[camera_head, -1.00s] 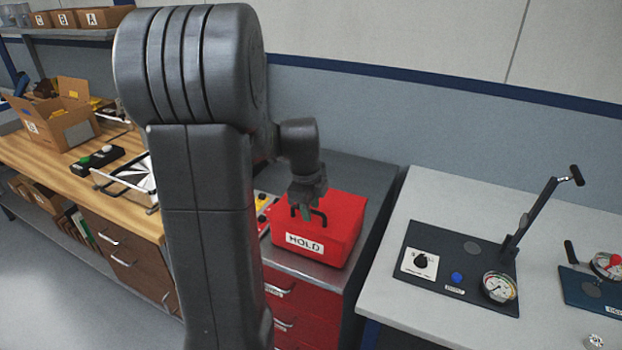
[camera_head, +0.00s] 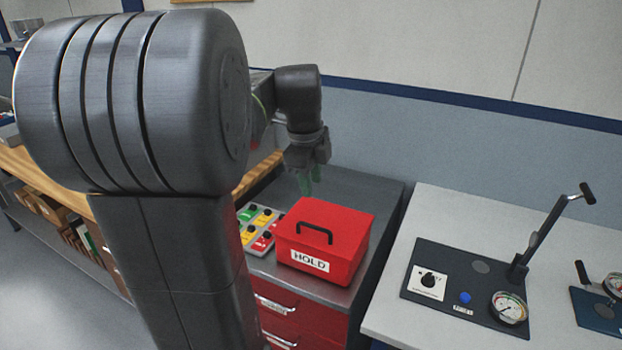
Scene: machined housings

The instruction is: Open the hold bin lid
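The red hold bin (camera_head: 350,264), with a white HOLD label on its front, sits on the grey top of a red drawer cabinet. Its lid (camera_head: 340,222) looks closed, and a black handle (camera_head: 314,232) stands on top. My gripper (camera_head: 310,184) is above and behind the bin, apart from the handle, with greenish fingertips pointing down. The fingers are small and partly in shadow; a narrow gap seems to show between them, but how far they are open is unclear. Nothing is seen held.
A panel of coloured buttons (camera_head: 259,229) lies left of the bin. To the right, a pale table (camera_head: 388,312) carries a dark press base (camera_head: 420,262) with a raised lever and a gauge. A grey wall runs behind. My arm hides much of the left.

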